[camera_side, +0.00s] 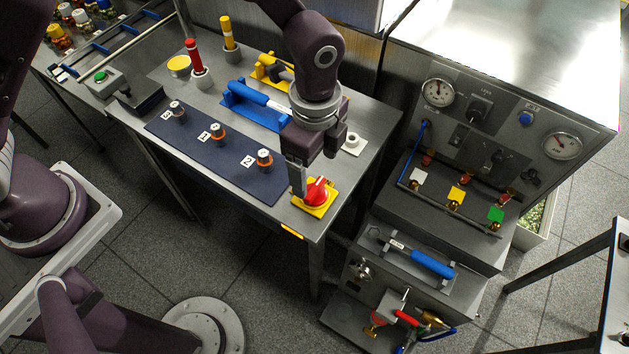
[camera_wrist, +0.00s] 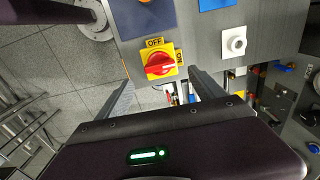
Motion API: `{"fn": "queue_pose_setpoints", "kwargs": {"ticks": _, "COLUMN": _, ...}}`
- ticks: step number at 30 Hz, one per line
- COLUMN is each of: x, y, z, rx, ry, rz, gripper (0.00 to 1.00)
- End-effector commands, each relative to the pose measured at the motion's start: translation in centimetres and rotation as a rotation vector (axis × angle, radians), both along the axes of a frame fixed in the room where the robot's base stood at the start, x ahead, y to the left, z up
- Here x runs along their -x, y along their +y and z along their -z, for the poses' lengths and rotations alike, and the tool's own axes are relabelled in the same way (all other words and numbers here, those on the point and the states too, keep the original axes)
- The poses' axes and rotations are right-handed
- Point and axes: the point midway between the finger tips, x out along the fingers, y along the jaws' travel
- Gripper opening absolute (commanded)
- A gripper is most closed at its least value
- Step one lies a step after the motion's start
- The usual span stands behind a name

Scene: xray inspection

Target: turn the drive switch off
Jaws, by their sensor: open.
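The drive switch is a red rotary knob (camera_wrist: 160,65) on a yellow plate. In the side view the red knob (camera_side: 316,190) sits at the near right corner of the table. In the wrist view OFF is printed above the knob and ON to its right. The knob's bar lies roughly across the picture, with its white mark toward the ON side. My gripper (camera_side: 318,168) is open and empty, pointing down just above and behind the switch. In the wrist view my gripper (camera_wrist: 163,78) has its fingers apart, one to each side of the knob's lower edge.
A dark blue mat (camera_side: 215,150) with several numbered knob-topped pieces lies left of the switch. A blue-handled tool (camera_side: 248,92) rests in a blue holder behind. A white round fitting (camera_side: 353,143) stands to the right. A grey gauge panel (camera_side: 490,115) stands beyond the table.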

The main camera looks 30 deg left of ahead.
Motion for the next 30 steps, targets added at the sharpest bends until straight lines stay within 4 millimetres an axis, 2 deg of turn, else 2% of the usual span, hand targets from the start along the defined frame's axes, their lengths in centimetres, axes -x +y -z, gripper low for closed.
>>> {"fn": "queue_pose_setpoints", "kwargs": {"ticks": 6, "x": 0.1, "y": 0.2, "z": 4.2, "rx": -0.003, "ry": 0.003, "rz": -0.002, "gripper": 0.78}}
{"fn": "queue_pose_setpoints", "kwargs": {"ticks": 9, "x": 0.0, "y": 0.1, "z": 5.6, "rx": -0.002, "ry": 0.002, "rz": -0.002, "gripper": 0.78}}
{"fn": "queue_pose_setpoints", "kwargs": {"ticks": 13, "x": 0.0, "y": 0.1, "z": 6.5, "rx": -0.001, "ry": 0.0, "rz": -0.004, "gripper": 0.78}}
{"fn": "queue_pose_setpoints", "kwargs": {"ticks": 19, "x": 0.0, "y": 0.2, "z": 6.5, "rx": -0.001, "ry": 0.0, "rz": -0.004, "gripper": 0.78}}
{"fn": "queue_pose_setpoints", "kwargs": {"ticks": 20, "x": 0.0, "y": 0.2, "z": 6.5, "rx": -0.001, "ry": 0.0, "rz": -0.004, "gripper": 0.74}}
{"fn": "queue_pose_setpoints", "kwargs": {"ticks": 28, "x": 0.0, "y": 0.2, "z": 6.5, "rx": -0.001, "ry": 0.0, "rz": -0.005, "gripper": 0.21}}
{"fn": "queue_pose_setpoints", "kwargs": {"ticks": 29, "x": 0.0, "y": 0.2, "z": 6.5, "rx": -0.001, "ry": 0.0, "rz": -0.005, "gripper": 0.16}}
{"fn": "queue_pose_setpoints", "kwargs": {"ticks": 30, "x": 0.0, "y": 0.2, "z": 6.5, "rx": -0.001, "ry": 0.0, "rz": -0.005, "gripper": 0.16}}
